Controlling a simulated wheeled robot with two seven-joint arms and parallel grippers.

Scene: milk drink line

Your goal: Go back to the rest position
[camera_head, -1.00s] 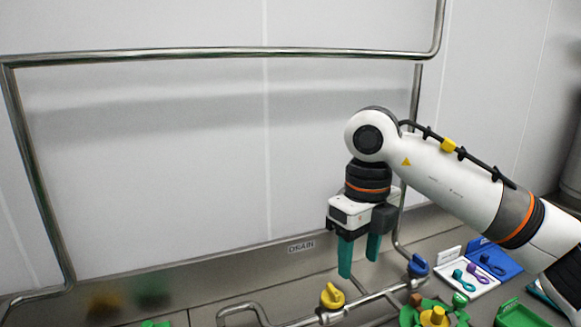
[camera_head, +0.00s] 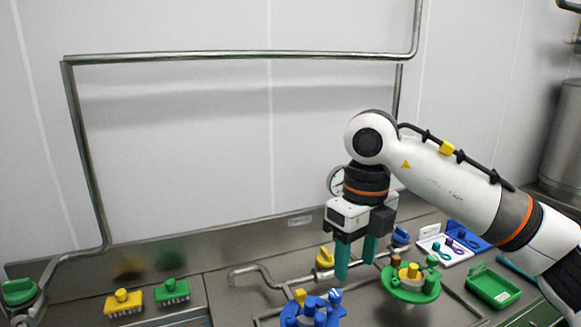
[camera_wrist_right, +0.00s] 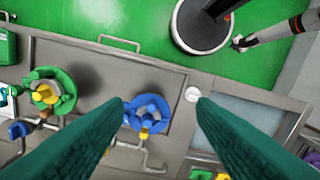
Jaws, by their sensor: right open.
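My right gripper (camera_head: 356,258) hangs from the white right arm with its two teal fingers pointing down, in front of the pipes at the back of the steel bench. Its fingers stand apart with nothing between them. In the right wrist view the open fingers (camera_wrist_right: 160,105) frame a blue round fixture (camera_wrist_right: 148,113) on the bench below. The blue fixture shows at the bottom of the head view (camera_head: 312,312), and a green round fixture (camera_head: 411,284) with a yellow centre stands to its right. My left gripper is in neither view.
Yellow (camera_head: 123,303) and green (camera_head: 172,291) brushes lie at the left. Yellow (camera_head: 325,258) and blue (camera_head: 400,236) valve handles sit on the pipes. A steel rail (camera_head: 240,54) crosses the wall.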

